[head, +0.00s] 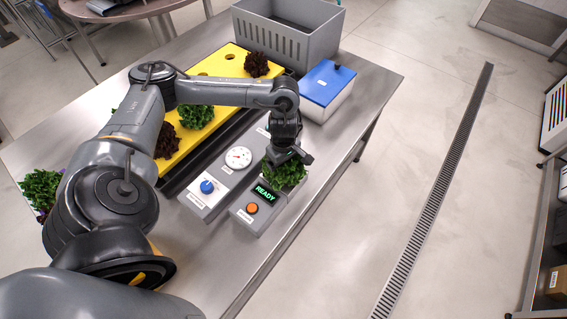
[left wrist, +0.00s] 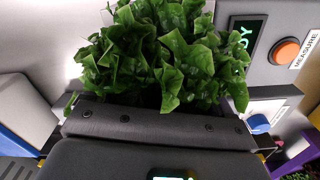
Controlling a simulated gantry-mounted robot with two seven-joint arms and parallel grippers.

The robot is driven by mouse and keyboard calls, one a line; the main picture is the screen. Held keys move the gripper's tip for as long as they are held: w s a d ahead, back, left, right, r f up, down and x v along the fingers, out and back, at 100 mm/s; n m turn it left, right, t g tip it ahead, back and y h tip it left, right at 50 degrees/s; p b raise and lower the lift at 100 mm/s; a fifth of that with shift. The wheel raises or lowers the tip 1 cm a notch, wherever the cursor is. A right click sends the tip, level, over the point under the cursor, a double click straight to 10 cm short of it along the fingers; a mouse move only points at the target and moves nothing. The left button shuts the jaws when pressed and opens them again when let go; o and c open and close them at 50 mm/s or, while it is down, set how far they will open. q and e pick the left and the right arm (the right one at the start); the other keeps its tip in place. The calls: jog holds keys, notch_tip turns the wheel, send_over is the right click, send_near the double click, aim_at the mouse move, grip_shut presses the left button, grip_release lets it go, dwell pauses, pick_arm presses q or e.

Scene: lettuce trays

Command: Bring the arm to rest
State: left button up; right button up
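A green lettuce (head: 284,174) is at the READY device (head: 246,215), beside its lit display (head: 265,194); what it rests on is hidden. My left gripper (head: 289,157) is directly above the lettuce, close to or touching its leaves. In the left wrist view the leafy lettuce (left wrist: 165,55) fills the space just beyond the dark gripper body (left wrist: 160,125). The fingers are hidden, so I cannot tell whether they are open or shut. The orange button (left wrist: 286,50) shows beside the display. My right gripper is not in view.
A dial gauge (head: 238,158) and a blue knob (head: 207,187) are left of the device. A yellow tray (head: 228,62) holds dark and green lettuces. A grey crate (head: 310,42) and a blue-lidded box (head: 327,83) stand behind. The table's right edge is bare.

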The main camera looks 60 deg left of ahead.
pick_arm(q)
jog(key=shift+o, duration=0.7)
jog(key=shift+o, duration=0.5)
jog(key=shift+r, duration=0.15)
jog(key=shift+r+p, duration=1.1)
jog(key=shift+r, duration=0.3)
jog(key=shift+r+p, duration=1.9)
jog(key=shift+r, duration=0.05)
